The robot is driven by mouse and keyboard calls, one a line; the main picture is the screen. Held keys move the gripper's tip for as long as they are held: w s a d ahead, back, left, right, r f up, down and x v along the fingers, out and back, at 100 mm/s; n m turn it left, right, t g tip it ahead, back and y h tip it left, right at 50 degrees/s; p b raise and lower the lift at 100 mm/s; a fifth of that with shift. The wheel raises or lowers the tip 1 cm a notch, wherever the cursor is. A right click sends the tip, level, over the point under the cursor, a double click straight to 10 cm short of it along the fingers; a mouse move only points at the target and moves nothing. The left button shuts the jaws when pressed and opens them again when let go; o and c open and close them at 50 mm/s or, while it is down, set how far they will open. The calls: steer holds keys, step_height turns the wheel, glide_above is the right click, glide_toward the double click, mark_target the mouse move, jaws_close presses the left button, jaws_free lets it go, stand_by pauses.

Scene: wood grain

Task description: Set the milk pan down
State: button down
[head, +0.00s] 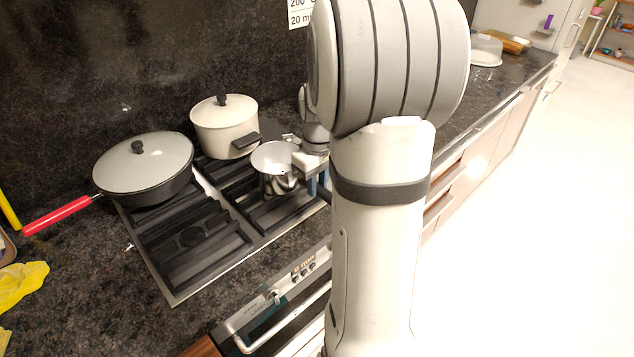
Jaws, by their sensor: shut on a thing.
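The milk pan (272,160) is a small shiny metal pan at the right front of the stove (170,291). It looks upright, over or on the right front burner grate; I cannot tell whether its base touches the grate. My gripper (312,178) is at the pan's right side, shut on it. The pan's handle and the exact grip are largely hidden by my gripper and arm.
The left front grate (190,240) is empty. A yellow cloth (20,284) lies at far left. A dark wall (90,70) rises behind.

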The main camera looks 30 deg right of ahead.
steer(key=c, duration=1.3)
jaws_free()
steer(key=shift+o, duration=0.2)
step_height(320, 180, up, 12)
steer(key=s+a+f+m+t, duration=0.1)
steer(key=s+a+f, duration=0.1)
steer(key=s+a, duration=0.5)
steer(key=s+a+f+m+t, duration=0.1)
steer(key=s+a+f, duration=0.2)
steer(key=s+a, duration=0.4)
steer(key=a, duration=0.3)
steer(key=shift+s+f+t, duration=0.2)
steer(key=shift+s+t, duration=0.1)
